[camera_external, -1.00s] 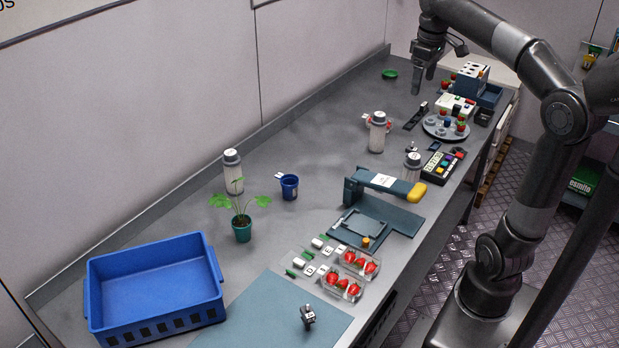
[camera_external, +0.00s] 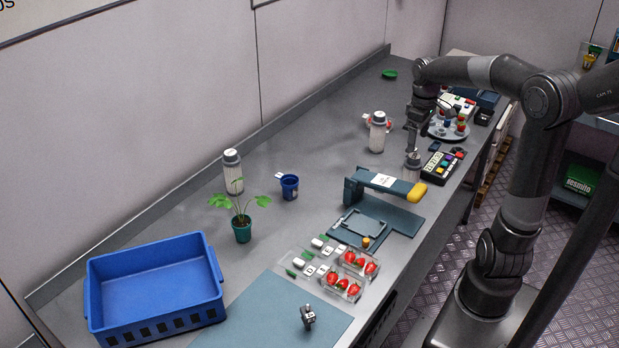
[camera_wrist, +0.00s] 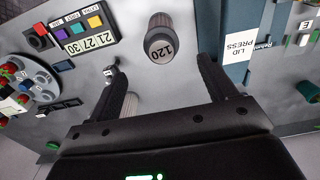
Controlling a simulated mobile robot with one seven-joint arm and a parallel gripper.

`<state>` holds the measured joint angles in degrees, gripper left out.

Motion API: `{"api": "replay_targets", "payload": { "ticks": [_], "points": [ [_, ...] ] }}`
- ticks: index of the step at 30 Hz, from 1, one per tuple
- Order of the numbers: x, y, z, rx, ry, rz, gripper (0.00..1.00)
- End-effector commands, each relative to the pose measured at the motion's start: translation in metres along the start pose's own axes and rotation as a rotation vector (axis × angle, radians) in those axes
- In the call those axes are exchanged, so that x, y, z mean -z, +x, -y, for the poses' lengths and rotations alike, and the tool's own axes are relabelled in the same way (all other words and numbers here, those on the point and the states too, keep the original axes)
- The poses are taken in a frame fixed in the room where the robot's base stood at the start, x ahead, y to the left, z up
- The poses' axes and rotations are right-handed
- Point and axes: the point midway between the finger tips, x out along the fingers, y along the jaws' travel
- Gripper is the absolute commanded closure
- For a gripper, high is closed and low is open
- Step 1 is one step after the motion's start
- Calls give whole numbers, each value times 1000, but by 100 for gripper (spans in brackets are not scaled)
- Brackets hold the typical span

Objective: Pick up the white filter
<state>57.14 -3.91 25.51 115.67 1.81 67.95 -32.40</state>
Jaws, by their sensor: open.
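In the wrist view this filter (camera_wrist: 160,42) shows a cap marked 120, ahead of and between the open, empty fingertips (camera_wrist: 162,68). Another filter (camera_external: 377,138) stands to the left of my gripper, and a third filter (camera_external: 233,178) stands by the back wall. A pale ribbed shape (camera_wrist: 130,106) shows beside the left finger in the wrist view, mostly hidden.
A lid press (camera_external: 385,183) with a yellow handle end stands close in front. A keypad box (camera_external: 442,166) and a round berry tray (camera_external: 437,131) are to the right. A plant (camera_external: 242,228) and a blue crate (camera_external: 155,325) lie further left.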

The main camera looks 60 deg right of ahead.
Motion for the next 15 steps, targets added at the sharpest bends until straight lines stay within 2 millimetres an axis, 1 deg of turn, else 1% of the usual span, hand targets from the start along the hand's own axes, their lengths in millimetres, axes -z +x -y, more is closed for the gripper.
{"api": "replay_targets", "payload": {
  "ticks": [1, 5, 9, 12, 15],
  "points": [
    [-1, 9, 0, 2, 2, 2, 23],
    [0, 28, 0, 1, 1, 1, 23],
    [0, 50, 0, 2, 1, 1, 23],
    [0, 62, 0, 1, 0, 1, 23],
    [0, 68, 0, 0, 0, 0, 23]
  ]
}}
